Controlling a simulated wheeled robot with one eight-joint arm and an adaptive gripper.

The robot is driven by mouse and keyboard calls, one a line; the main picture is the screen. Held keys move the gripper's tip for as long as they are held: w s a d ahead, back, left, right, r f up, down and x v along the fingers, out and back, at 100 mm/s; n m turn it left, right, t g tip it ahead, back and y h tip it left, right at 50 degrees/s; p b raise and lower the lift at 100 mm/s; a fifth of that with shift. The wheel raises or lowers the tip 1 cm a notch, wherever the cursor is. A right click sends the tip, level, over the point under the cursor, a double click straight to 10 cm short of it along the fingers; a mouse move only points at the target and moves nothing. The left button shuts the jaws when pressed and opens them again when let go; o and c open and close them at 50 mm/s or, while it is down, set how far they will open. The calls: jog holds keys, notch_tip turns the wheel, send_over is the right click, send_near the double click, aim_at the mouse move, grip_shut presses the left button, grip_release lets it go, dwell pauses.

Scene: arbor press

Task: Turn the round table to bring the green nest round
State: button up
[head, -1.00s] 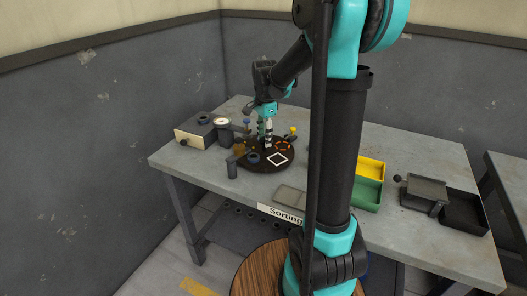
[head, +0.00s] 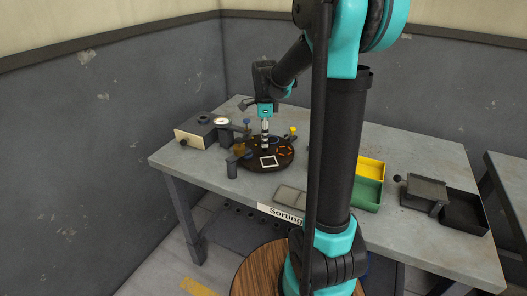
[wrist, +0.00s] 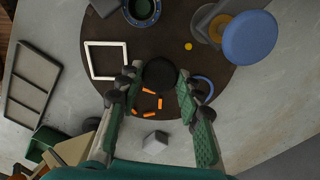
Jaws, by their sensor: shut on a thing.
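The dark round table (head: 248,166) sits on the bench's left half, and its top also fills the upper wrist view (wrist: 110,35). It bears a white square outline (head: 269,161), orange dashes (wrist: 147,103), a blue ring (wrist: 205,84) and a yellow dot (wrist: 187,46). My gripper (wrist: 157,82) is over the table, fingers pointing down, shut on the dark round knob (wrist: 160,73) at its middle.
A blue cap (wrist: 250,38) stands close over the table's edge. A box with a gauge (head: 200,131) is left of the table. Yellow (head: 370,169) and green (head: 367,193) trays lie to the right.

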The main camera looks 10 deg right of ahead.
jog(key=m, duration=0.4)
jog(key=shift+m, duration=0.8)
jog(key=m, duration=0.3)
jog(key=shift+m, duration=1.4)
jog(key=o, duration=0.8)
